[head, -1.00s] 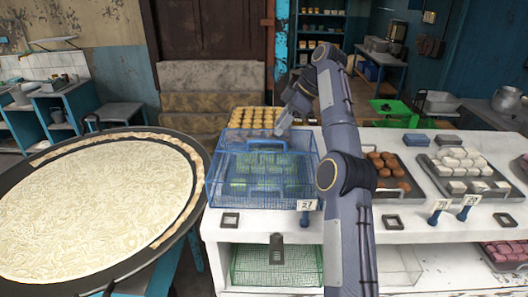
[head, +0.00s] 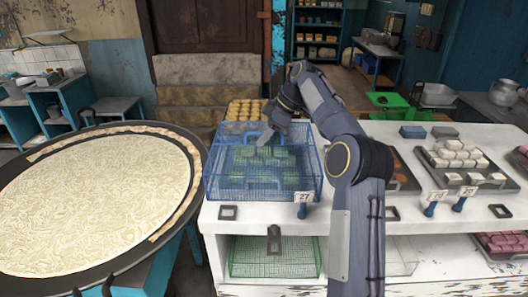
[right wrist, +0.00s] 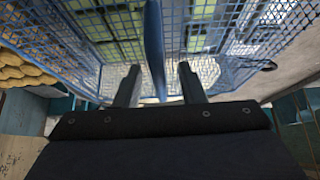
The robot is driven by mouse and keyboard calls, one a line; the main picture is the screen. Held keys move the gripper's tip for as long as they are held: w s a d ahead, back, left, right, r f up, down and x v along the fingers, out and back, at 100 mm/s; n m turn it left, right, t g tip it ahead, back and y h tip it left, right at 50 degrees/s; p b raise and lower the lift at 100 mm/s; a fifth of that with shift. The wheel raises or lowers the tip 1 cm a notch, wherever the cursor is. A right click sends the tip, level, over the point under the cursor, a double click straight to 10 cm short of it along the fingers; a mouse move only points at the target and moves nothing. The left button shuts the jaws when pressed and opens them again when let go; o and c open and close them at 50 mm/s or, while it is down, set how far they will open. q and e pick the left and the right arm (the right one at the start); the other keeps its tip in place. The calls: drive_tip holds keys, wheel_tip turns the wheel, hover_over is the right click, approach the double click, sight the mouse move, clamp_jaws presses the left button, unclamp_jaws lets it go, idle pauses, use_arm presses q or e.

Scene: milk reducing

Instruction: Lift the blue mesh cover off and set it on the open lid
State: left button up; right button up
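The blue mesh cover (head: 225,182) sits on the white counter, over several green blocks (head: 290,177) that show through its mesh. A blue handle (head: 246,139) stands on its top. My right gripper (head: 268,139) is at this handle, pointing down at the cover. In the right wrist view, the two fingers of my right gripper (right wrist: 160,82) are apart, with the blue handle bar (right wrist: 153,35) running between them. I see no clear grip on the bar. I cannot make out a separate open lid. My left gripper is out of view.
A tray of golden pastries (head: 244,110) stands just behind the cover. A tray of brown items (head: 403,175) and a tray of white blocks (head: 455,155) are to the right. A large round pan (head: 95,200) stands left. My right arm hides part of the counter.

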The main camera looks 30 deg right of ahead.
clamp_jaws()
drive_tip(key=shift+r, duration=0.15)
idle(0.4)
drive_tip(key=shift+r, duration=0.5)
drive_tip(key=s+d+r+b, duration=0.2)
drive_tip(key=s+d+r, duration=0.2)
drive_tip(key=s+r, duration=0.7)
drive_tip(key=shift+s+r, duration=0.35)
drive_tip(key=shift+s, duration=0.9)
